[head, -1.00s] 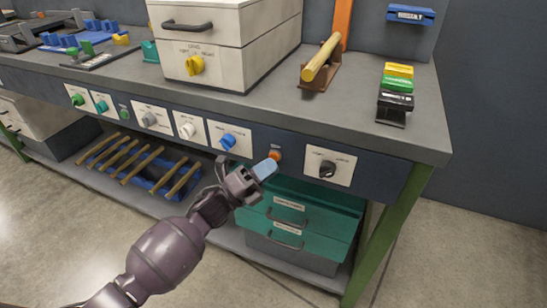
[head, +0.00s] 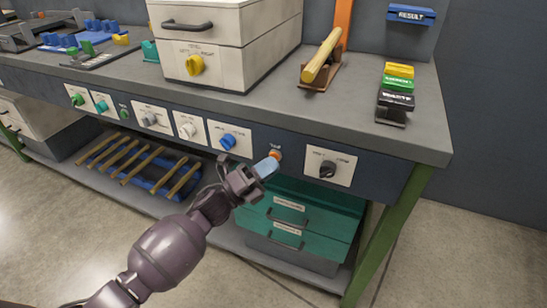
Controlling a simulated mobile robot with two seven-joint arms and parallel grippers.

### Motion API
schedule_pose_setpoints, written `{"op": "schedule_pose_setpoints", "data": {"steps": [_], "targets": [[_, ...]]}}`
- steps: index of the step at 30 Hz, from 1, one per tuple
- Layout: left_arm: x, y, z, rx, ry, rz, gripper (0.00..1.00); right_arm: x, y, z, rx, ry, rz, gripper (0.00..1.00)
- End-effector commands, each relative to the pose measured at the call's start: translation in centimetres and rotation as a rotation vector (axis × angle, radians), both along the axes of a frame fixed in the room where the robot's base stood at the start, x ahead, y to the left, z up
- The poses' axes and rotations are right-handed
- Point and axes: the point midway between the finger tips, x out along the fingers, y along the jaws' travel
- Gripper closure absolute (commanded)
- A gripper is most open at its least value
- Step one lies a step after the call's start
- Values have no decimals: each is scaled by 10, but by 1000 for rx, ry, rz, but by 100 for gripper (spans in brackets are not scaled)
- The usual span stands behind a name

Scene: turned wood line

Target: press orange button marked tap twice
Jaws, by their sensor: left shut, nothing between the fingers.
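The orange button (head: 275,154) sits on the dark blue front panel (head: 258,141) of the bench, between a blue knob and a black knob. Its label is too small to read. My left gripper (head: 267,168) comes in from the lower left and is shut and empty. Its pale blue fingertips are right at the button's lower left and cover part of it. I cannot tell whether they touch it or whether it is pushed in. My right gripper is not in view.
A blue knob (head: 228,141) and a black knob (head: 327,169) flank the button. Below stand green drawers (head: 300,197) and a rack of wooden rods (head: 140,166). On the bench top are a white drawer box (head: 215,41) and a stack of coloured blocks (head: 398,85). A green leg (head: 385,238) stands right.

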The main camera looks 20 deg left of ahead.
Motion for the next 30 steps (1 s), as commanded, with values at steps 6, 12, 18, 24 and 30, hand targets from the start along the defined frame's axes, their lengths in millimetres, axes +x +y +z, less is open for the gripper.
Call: {"op": "schedule_pose_setpoints", "data": {"steps": [6,12,18,24,30], "targets": [[1,0,0,1,-1,0,100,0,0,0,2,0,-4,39],[0,0,0,0,-1,1,100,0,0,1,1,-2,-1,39],[-7,1,1,0,-1,1,100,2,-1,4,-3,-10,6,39],[-15,1,1,0,-1,1,100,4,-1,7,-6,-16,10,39],[-15,1,0,1,1,0,100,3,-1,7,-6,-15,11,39]]}}
